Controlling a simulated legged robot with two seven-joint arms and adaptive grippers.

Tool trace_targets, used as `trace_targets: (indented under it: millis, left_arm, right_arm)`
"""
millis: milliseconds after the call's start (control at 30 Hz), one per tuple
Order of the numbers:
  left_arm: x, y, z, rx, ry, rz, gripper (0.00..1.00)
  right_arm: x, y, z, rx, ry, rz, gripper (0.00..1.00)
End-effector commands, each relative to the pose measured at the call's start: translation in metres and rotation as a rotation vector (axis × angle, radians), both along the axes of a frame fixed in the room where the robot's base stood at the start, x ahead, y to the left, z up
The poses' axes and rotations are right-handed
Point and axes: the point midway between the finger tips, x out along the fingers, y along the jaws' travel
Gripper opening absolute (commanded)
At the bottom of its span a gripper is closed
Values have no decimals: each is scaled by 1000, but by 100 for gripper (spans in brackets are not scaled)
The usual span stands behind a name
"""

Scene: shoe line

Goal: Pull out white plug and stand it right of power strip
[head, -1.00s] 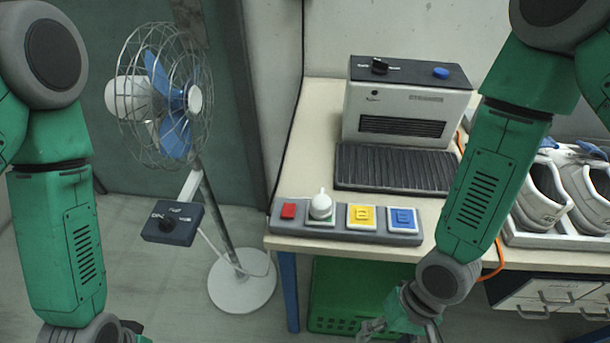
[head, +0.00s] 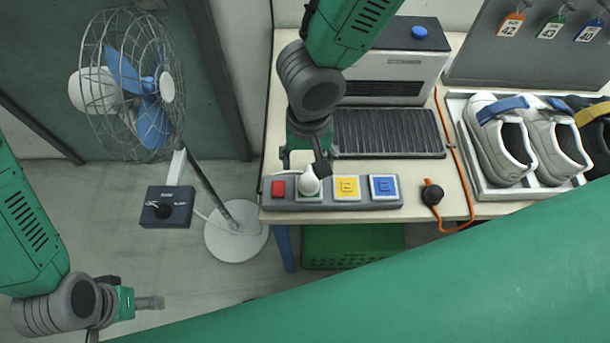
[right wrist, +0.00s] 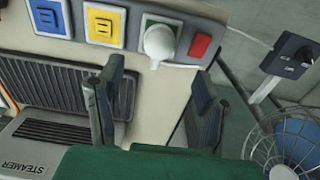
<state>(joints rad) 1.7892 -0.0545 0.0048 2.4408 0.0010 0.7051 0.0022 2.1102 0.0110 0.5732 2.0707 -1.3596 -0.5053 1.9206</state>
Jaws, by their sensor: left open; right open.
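The white plug (head: 309,183) stands in the green-framed socket of the grey power strip (head: 330,206), between the red switch (head: 278,188) and the yellow socket (head: 347,187). My right gripper (head: 303,163) is open just behind the plug, pointing down. In the right wrist view, the plug (right wrist: 160,42) lies just beyond the gap between its open fingers (right wrist: 158,72), and nothing is held. My left gripper (head: 148,303) is open and empty at the lower left, away from the table. The blue socket (head: 384,187) is at the strip's right end.
The steamer (head: 395,75) and its ribbed plate (head: 388,133) stand behind the strip. Bare tabletop lies between. White shoes (head: 497,145) sit farther right. A fan (head: 130,85) stands left.

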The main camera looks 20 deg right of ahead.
Motion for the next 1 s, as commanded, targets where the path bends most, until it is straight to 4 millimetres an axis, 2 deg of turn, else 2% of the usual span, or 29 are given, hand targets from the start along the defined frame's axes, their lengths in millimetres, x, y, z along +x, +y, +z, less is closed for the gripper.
trace_targets:
  millis: [267,467,767,1000]
  left_arm:
    - [0,0,-1,0,0,0,59]
    - [0,0,-8,0,0,0,59]
    - [0,0,-30,0,0,0,59]
    - [0,0,-66,0,0,0,59]
  right_arm:
    - [0,0,-2,2,3,1,60]
    - [-1,0,-13,2,5,1,60]
    - [-1,0,-53,3,5,0,60]
    - [0,0,-83,-1,1,2,60]
